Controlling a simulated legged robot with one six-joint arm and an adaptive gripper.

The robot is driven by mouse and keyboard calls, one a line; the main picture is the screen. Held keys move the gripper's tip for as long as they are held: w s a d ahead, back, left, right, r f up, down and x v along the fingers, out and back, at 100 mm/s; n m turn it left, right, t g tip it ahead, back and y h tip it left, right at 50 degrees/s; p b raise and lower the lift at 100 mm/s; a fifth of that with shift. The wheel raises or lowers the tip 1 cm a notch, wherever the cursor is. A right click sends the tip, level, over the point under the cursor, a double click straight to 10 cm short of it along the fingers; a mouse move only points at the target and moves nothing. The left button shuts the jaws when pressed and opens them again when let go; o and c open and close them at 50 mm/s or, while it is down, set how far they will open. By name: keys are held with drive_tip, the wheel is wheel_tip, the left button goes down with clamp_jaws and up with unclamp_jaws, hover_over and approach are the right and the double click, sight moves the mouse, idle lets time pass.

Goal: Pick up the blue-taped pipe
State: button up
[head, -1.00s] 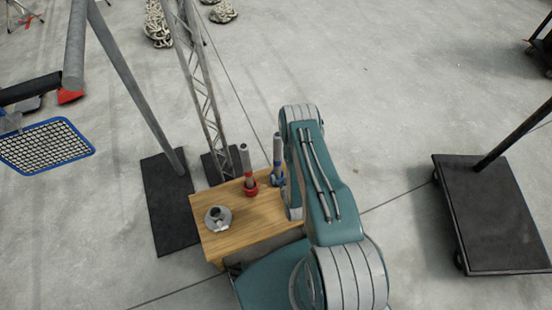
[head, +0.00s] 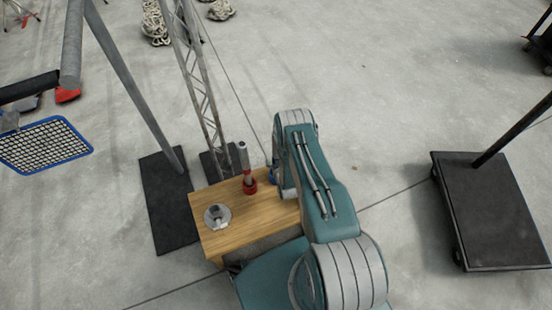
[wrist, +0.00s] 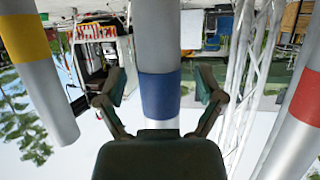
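The blue-taped pipe (wrist: 159,95) stands in the middle of the wrist view, a grey tube with a blue band. My gripper (wrist: 160,88) is open, with one finger on each side of this pipe and visible gaps between the fingers and the tube. In the head view only a bit of blue (head: 271,177) at its foot shows beside my arm; the arm hides the rest of the pipe and my gripper.
A red-taped pipe (wrist: 303,105) stands to the right and a yellow-taped pipe (wrist: 37,75) to the left in the wrist view. The red-footed pipe (head: 249,178) and a metal fitting (head: 217,216) are on the wooden top (head: 235,235). A lattice truss (head: 200,85) rises behind.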

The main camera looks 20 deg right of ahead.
clamp_jaws()
drive_tip(key=shift+r, duration=0.1)
